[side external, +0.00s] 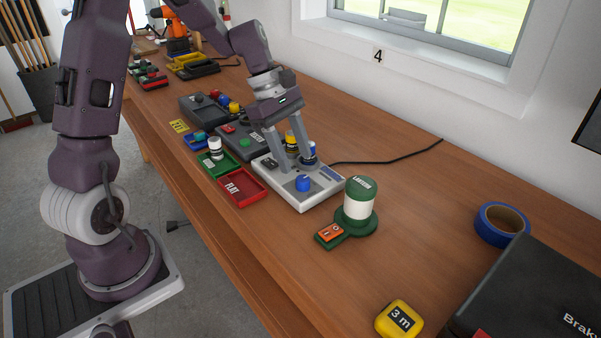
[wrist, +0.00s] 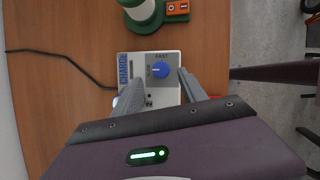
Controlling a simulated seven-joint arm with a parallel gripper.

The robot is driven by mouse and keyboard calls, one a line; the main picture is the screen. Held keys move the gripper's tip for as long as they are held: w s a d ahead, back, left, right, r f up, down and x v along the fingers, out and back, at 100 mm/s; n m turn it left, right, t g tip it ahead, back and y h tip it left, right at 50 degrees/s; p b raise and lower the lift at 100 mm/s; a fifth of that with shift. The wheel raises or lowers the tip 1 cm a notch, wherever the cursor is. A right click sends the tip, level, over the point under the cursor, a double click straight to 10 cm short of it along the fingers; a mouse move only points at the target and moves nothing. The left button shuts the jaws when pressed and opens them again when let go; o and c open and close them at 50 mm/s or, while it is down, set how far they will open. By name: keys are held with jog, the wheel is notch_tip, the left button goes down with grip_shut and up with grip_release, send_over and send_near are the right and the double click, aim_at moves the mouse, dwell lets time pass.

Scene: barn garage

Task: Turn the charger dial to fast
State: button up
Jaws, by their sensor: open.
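The charger (side external: 322,196) is a light grey box on the bench with a round blue dial (side external: 303,183) on top. In the wrist view the charger (wrist: 167,96) carries the labels CHARGE and FAST. The dial (wrist: 160,70) has a white mark that seems to point left, while the FAST label (wrist: 162,57) is above the dial. My gripper (side external: 294,157) is open and empty over the charger. In the wrist view its fingertips (wrist: 158,77) show either side of the dial; in the side view they are above and behind it, apart from it.
A green and white lantern (side external: 359,199) stands close to the charger. A red tray (side external: 243,188) and green tray (side external: 217,167) lie left of it. Blue tape (side external: 501,224), a yellow tape measure (side external: 398,319) and a dark case (side external: 535,295) are at right. A black cable runs behind.

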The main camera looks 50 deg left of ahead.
aim_at(304, 178)
jog(key=x, duration=0.5)
jog(key=shift+s, duration=0.1)
grip_shut()
jog(key=shift+m, duration=0.3)
jog(key=m+g, duration=0.2)
jog(key=m, duration=0.2)
jog(key=shift+w, duration=0.2)
jog(key=m+g, duration=0.1)
jog(key=m, duration=0.3)
jog(key=shift+w, duration=0.1)
jog(key=m+g+y, duration=0.1)
jog(key=m, duration=0.1)
jog(key=m+g, duration=0.1)
jog(key=m, duration=0.2)
jog(key=shift+w+d+m+y, duration=0.1)
jog(key=shift+m+y, duration=0.2)
jog(key=shift+y, duration=0.1)
jog(key=shift+d+m+g+y, duration=0.1)
jog(key=shift+m+g+y, duration=0.35)
jog(key=shift+m, duration=1.35)
jog(key=shift+y, duration=0.25)
